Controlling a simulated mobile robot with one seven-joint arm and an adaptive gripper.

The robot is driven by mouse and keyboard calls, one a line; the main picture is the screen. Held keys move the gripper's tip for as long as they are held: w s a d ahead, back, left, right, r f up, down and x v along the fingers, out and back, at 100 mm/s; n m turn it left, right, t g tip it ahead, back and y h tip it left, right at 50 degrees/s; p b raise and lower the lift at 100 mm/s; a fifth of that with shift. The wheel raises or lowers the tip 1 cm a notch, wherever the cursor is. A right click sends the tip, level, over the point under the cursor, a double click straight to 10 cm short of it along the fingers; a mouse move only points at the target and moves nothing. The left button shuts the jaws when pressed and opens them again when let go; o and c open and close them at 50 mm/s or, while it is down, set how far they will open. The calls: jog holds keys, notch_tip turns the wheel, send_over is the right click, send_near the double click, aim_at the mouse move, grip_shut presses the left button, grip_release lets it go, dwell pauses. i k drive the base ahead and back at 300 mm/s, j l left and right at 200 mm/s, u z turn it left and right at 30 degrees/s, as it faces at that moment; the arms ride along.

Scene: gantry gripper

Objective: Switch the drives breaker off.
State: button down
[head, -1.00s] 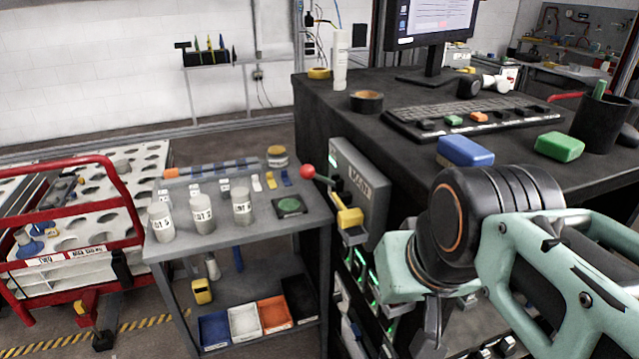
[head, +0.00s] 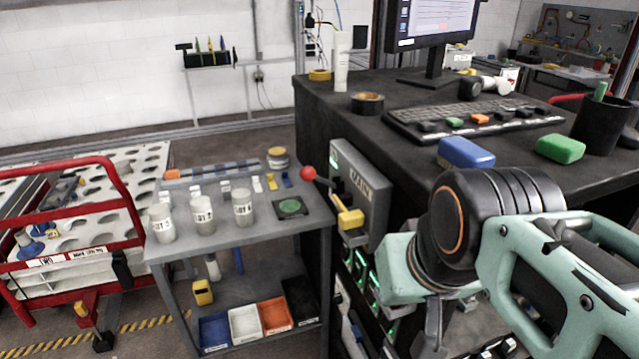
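A grey box marked MAIN (head: 375,192) is on the side of the black desk. A lever with a red ball knob (head: 308,173) sticks out from it to the left, and a yellow block (head: 350,218) sits at its front. Below the box, a column of units with green lights (head: 361,272) runs down the desk's front. I cannot read their labels or tell which is the drives breaker. My gripper (head: 432,325) points down at the lower right, close to this column in the picture. My wrist hides part of the column. The gripper's opening cannot be made out.
A grey side table (head: 265,226) with labelled jars (head: 202,217) and lower bins stands left of the panel. A red-railed cart (head: 75,205) is farther left. The desk top (head: 400,155) holds a monitor, keyboard and coloured boxes. Floor shows between cart and table.

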aim_at(345, 254)
jog(key=i+j, duration=0.15)
jog(key=j, duration=0.15)
jog(key=i+j+z, duration=0.1)
jog(key=j, duration=0.2)
jog(key=i+j, duration=0.2)
jog(key=j+z, duration=0.15)
jog(key=j, duration=0.45)
jog(key=i+l+u, duration=0.1)
jog(key=l, duration=0.2)
